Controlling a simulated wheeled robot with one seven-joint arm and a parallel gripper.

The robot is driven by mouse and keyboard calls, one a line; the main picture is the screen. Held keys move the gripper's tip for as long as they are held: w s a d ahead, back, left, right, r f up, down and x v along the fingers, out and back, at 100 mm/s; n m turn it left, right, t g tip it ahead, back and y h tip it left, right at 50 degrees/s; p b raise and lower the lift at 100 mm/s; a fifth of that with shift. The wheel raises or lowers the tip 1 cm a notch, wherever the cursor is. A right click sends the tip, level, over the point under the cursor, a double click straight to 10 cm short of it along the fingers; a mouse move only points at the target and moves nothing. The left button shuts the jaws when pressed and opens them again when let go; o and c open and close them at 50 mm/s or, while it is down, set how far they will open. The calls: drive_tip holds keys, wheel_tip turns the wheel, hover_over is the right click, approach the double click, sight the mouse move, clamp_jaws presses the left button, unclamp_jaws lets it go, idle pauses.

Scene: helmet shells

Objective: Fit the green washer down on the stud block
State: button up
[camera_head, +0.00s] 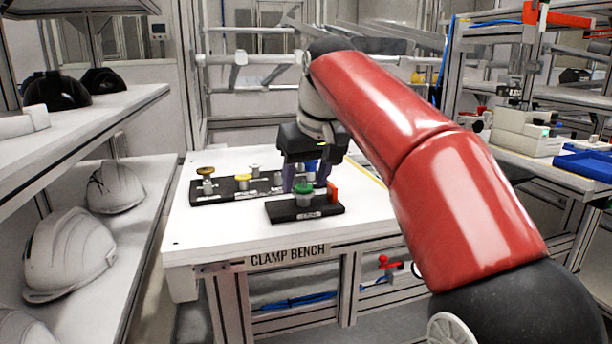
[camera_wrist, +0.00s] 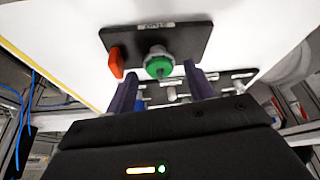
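The stud block (camera_head: 279,211) is a small black base with a white label, lying near the front of the white bench. It also shows in the wrist view (camera_wrist: 190,42). The green washer (camera_head: 303,188) sits on top of a grey upright part of the block; in the wrist view the green washer (camera_wrist: 158,66) is toward the camera from that grey part. How far down it sits I cannot tell. My gripper (camera_wrist: 163,74) is open, its dark fingers spread on either side of the washer, with a visible gap to each. In the head view my gripper (camera_head: 305,180) is above the block.
An orange upright piece (camera_head: 333,190) stands at the block's right end, close to a finger. A long black rack (camera_head: 222,197) with yellow-topped and grey posts lies behind the block. The bench (camera_head: 230,225) is clear at front left. A shelf with helmets (camera_head: 70,250) stands left.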

drive_tip(key=p+v, duration=0.2)
drive_tip(key=v, duration=0.6)
drive_tip(key=shift+p, duration=0.3)
drive_tip(key=shift+f, duration=0.1)
drive_tip(key=s+d+f+m, duration=0.1)
drive_tip(key=s+d+f, duration=0.3)
drive_tip(key=s+f, duration=0.3)
drive_tip(key=s+d+f+m+t+h, duration=0.1)
drive_tip(key=s+d+f+m, duration=0.1)
drive_tip(key=s+d+f, duration=0.3)
drive_tip(key=s+d+f+m+h, duration=0.1)
drive_tip(key=s+d+f, duration=0.3)
drive_tip(key=s+f, duration=0.7)
wheel_tip(320, 180, down, 4)
drive_tip(key=shift+d+f+m+t, duration=0.1)
drive_tip(key=shift+d+m+t, duration=0.25)
drive_tip(key=shift+m, duration=0.35)
